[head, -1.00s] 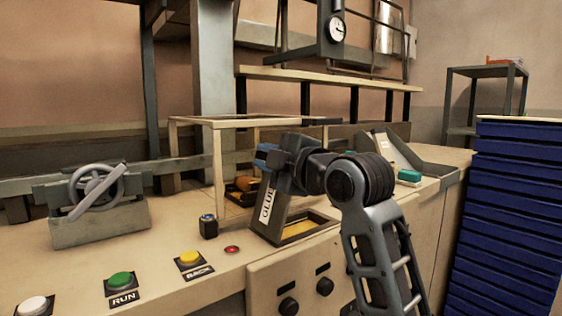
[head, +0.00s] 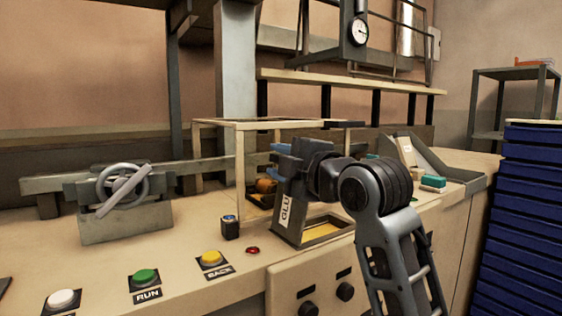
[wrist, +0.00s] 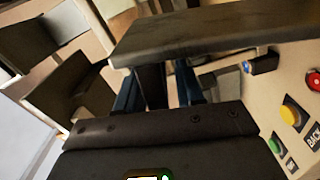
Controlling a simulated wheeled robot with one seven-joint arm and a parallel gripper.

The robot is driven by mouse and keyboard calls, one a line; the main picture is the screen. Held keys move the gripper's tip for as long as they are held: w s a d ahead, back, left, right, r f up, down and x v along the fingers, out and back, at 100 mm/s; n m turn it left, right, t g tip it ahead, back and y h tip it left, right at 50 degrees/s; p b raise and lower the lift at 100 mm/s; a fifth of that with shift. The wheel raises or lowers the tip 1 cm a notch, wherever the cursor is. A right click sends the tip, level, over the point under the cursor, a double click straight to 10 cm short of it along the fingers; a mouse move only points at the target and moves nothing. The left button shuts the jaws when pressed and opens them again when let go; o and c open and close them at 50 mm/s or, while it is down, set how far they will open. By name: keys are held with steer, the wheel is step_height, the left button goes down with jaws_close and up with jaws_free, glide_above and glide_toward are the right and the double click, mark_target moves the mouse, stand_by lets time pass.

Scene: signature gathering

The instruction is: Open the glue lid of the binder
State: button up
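The glue lid (head: 287,210), a dark flap with a white label, stands raised and steep at the left side of the glue box (head: 338,229). Yellow glue (head: 320,232) shows in the box's open top. In the wrist view a dark panel (wrist: 220,30), apparently the lid, crosses in front of the fingertips. The two blue fingers (wrist: 157,95) are apart. A dark part shows between them; whether they touch it is unclear.
Left of the box are a red indicator (head: 252,250), a small blue-topped switch (head: 230,227), and yellow (head: 211,258), green (head: 145,276) and white (head: 61,298) buttons. A handwheel clamp (head: 124,190) stands further left. A frame (head: 240,165) rises behind the lid.

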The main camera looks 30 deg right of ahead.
steer(key=shift+o, duration=0.2)
steer(key=s, duration=0.7)
steer(key=shift+s, duration=0.4)
steer(key=shift+d, duration=0.1)
steer(key=s+a+f+m+p, duration=0.1)
steer(key=s+a+f+m, duration=0.1)
steer(key=s+f+m, duration=0.45)
steer(key=s+a+f+m+g+h, duration=0.1)
steer(key=s+a+f, duration=0.15)
steer(key=f, duration=0.65)
steer(key=s+a+f+m+p, duration=0.1)
steer(key=s+a+f+m, duration=0.1)
steer(key=s+f+m, duration=0.35)
steer(key=s+f+m+g+p, duration=0.1)
steer(key=s+f, duration=0.2)
steer(key=s, duration=0.9)
steer(key=s+a+f+m+g+p, duration=0.1)
steer(key=s+f+m, duration=0.1)
steer(key=s, duration=1.1)
steer(key=shift+s+a+f, duration=0.15)
steer(key=shift+s+f, duration=0.05)
steer(key=shift+f, duration=0.25)
